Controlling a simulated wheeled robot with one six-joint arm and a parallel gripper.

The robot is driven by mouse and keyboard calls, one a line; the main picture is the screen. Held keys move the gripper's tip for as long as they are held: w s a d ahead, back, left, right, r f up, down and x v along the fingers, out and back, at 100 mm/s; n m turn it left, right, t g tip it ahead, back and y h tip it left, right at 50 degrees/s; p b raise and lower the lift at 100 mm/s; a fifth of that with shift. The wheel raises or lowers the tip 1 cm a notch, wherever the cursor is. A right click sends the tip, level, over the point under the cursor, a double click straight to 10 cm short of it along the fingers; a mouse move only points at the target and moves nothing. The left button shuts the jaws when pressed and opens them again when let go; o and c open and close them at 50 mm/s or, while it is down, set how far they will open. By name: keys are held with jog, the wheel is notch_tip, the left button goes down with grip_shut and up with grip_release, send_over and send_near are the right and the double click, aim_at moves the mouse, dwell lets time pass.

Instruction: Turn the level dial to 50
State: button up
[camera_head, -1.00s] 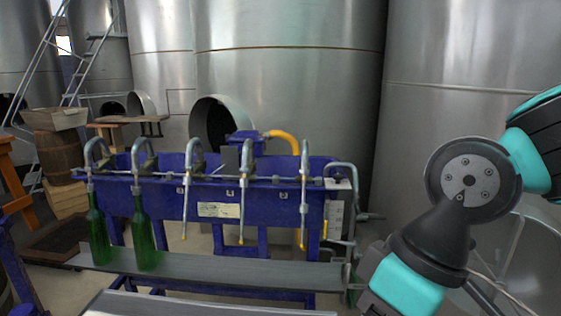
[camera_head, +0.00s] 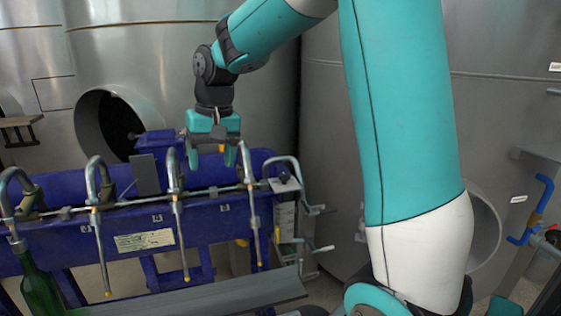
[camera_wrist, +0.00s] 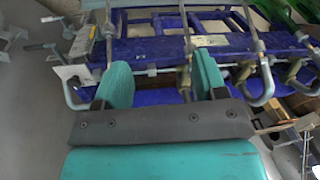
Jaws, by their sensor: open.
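No dial face or number can be read in either view. A white marked plate (camera_head: 286,218) hangs at the right end of the blue filling machine (camera_head: 85,240), with a small dark part above it. It also seems to show at the left in the wrist view (camera_wrist: 78,74). My gripper (camera_head: 212,156) points down above the machine's back, left of the plate. Its two teal fingers are apart with nothing between them. In the wrist view the open gripper (camera_wrist: 163,82) is above the machine's pipes, touching nothing that I can make out.
Several bent filling spouts (camera_head: 96,205) line the machine's front. A green bottle (camera_head: 40,292) stands at the lower left. Steel tanks (camera_head: 200,60) rise close behind. Blue valve pipes (camera_head: 540,205) are at the far right. Grey floor (camera_wrist: 35,110) shows beyond the machine's end.

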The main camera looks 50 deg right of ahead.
jog(key=w+d+r+m+p, duration=0.1)
jog(key=w+d+m, duration=0.2)
jog(key=d, duration=0.5)
jog(key=w+d+r+m+p, duration=0.1)
jog(key=w+d+m, duration=0.15)
jog(key=d, duration=0.55)
jog(key=m+g+h+p, duration=0.1)
jog(key=m+p, duration=0.1)
jog(key=m, duration=0.4)
send_over(285, 174)
jog(key=f, duration=0.1)
notch_tip(285, 174, down, 17)
jog(key=p, duration=0.3)
jog(key=shift+s+a+p, duration=0.1)
jog(key=shift+a+p, duration=0.05)
jog(key=shift+p, duration=0.25)
jog(key=c, duration=0.9)
